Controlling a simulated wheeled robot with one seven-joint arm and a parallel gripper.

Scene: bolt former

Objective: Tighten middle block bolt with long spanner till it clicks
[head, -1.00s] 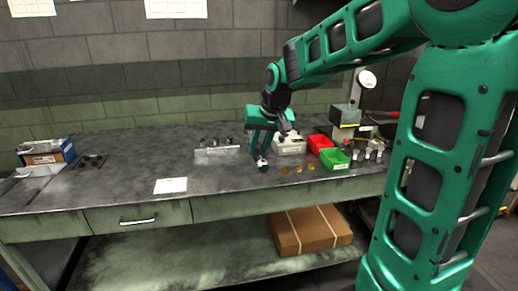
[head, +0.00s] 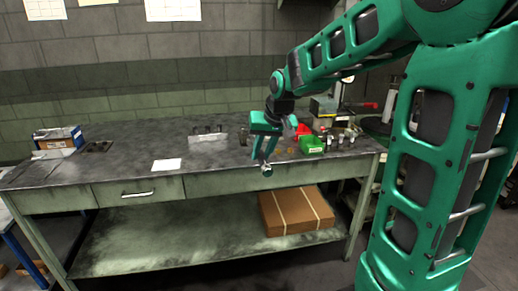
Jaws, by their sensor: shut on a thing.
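My gripper (head: 266,164) hangs from the green arm, pointing down over the table's front edge. It is shut on a small dark-and-light round-ended thing (head: 266,171); I cannot tell whether this is a spanner. A pale low block (head: 207,137) with several dark upright bolt-like pieces stands at the back middle of the bench, left of my gripper and apart from it. I cannot tell the bolts' tightness. No long spanner can be made out for sure.
The steel bench (head: 120,165) has a white sheet (head: 167,165) and free room left of my gripper. A green bin (head: 312,145) stands to the right, by several small upright pieces. A blue-white box (head: 58,138) is far left; a cardboard box (head: 297,211) lies on the lower shelf.

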